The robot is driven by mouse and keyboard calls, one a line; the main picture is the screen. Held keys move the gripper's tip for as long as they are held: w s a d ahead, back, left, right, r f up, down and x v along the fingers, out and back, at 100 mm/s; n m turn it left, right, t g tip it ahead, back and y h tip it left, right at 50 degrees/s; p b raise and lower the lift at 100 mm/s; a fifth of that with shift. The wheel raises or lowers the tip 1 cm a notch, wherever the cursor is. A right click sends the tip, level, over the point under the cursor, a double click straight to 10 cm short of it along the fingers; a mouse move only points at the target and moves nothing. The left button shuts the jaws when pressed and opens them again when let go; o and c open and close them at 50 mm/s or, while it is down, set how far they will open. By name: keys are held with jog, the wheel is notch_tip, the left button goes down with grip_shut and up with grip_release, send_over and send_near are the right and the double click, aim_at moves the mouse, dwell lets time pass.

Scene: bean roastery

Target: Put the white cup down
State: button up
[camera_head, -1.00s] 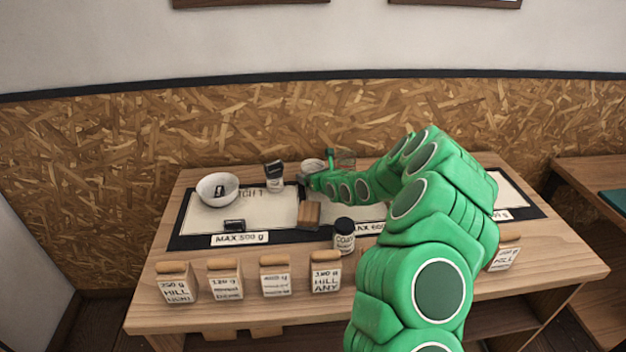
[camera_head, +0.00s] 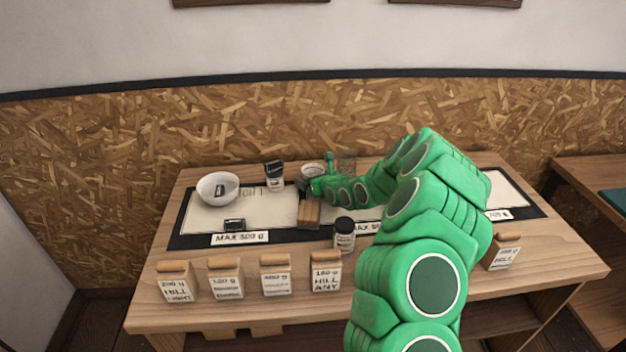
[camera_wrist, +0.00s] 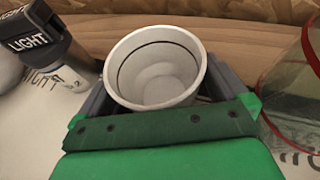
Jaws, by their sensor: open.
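The white cup (camera_wrist: 155,68) stands upright between the two fingers of my gripper (camera_wrist: 158,95) in the wrist view. It looks empty, with a dark line inside below the rim. The fingers are open, one on each side of the cup. In the head view the white cup (camera_head: 312,170) shows at the back of the table, just behind my gripper (camera_head: 315,183). The cup's base is hidden by my gripper, so I cannot see its contact with the table.
A black-topped container marked LIGHT (camera_wrist: 42,45) stands close on the left, and a clear container (camera_wrist: 295,90) on the right. In the head view a white bowl (camera_head: 218,188), a wooden block (camera_head: 309,214), a dark-lidded jar (camera_head: 344,236) and several cork-topped jars (camera_head: 225,279) share the table.

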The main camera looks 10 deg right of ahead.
jog(key=shift+s+d+r, duration=0.3)
jog(key=shift+r, duration=0.05)
jog(key=shift+v, duration=5.55)
jog(key=shift+s+a, duration=0.1)
jog(key=shift+a, duration=0.05)
